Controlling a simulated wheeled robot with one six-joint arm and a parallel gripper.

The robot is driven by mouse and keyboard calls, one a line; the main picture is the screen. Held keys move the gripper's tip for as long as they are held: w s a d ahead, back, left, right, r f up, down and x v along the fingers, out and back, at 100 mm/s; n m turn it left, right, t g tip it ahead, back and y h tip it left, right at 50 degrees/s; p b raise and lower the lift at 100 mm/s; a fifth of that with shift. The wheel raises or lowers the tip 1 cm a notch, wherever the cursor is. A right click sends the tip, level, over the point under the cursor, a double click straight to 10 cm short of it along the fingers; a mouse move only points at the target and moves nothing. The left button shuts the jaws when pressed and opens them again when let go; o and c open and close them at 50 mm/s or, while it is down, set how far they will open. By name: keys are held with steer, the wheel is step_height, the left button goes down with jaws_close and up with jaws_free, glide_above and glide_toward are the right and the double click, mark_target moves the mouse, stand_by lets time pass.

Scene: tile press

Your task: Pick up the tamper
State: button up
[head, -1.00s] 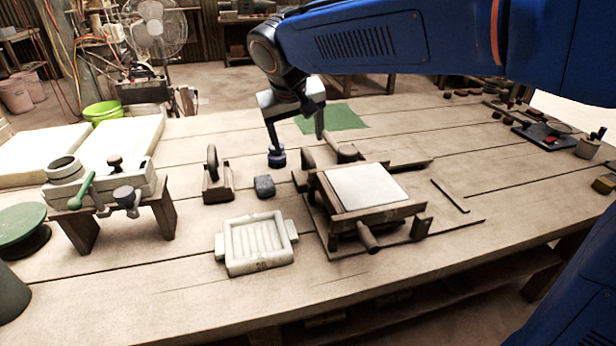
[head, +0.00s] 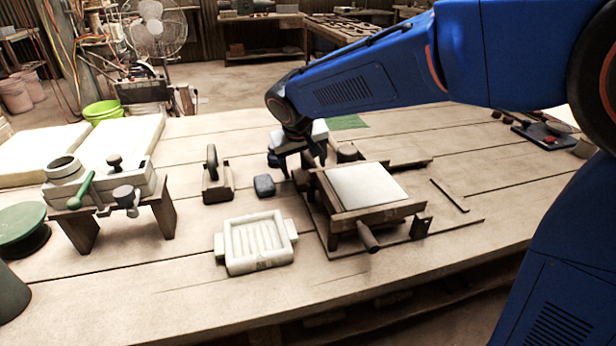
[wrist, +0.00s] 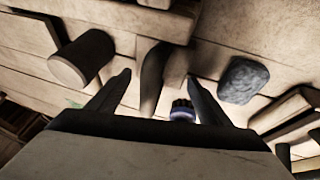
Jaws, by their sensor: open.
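The tamper seems to be the small wooden block (head: 300,180) beside the press, with a dark upright handle. In the wrist view its handle (wrist: 152,80) rises between the fingers of my gripper (wrist: 160,78), with the block (wrist: 176,65) beneath. My gripper (head: 302,163) is open and low over it in the head view, hiding most of the handle. The fingers stand to either side, with a gap to the handle; I cannot tell the exact height.
The tile press (head: 378,208) stands close by on the right. A wooden cylinder (wrist: 80,60) lies near one finger, and a blue-grey lump (head: 264,186) and a small blue ridged piece (wrist: 182,112) near the other. A white mould (head: 258,243) lies in front; bare table surrounds it.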

steer(key=shift+w+f, duration=0.1)
steer(key=shift+f, duration=0.15)
steer(key=shift+r, duration=0.1)
steer(key=c, duration=1.1)
steer(key=shift+r, duration=0.1)
steer(key=shift+c, duration=0.2)
step_height(320, 180, up, 10)
steer(key=shift+f, duration=0.1)
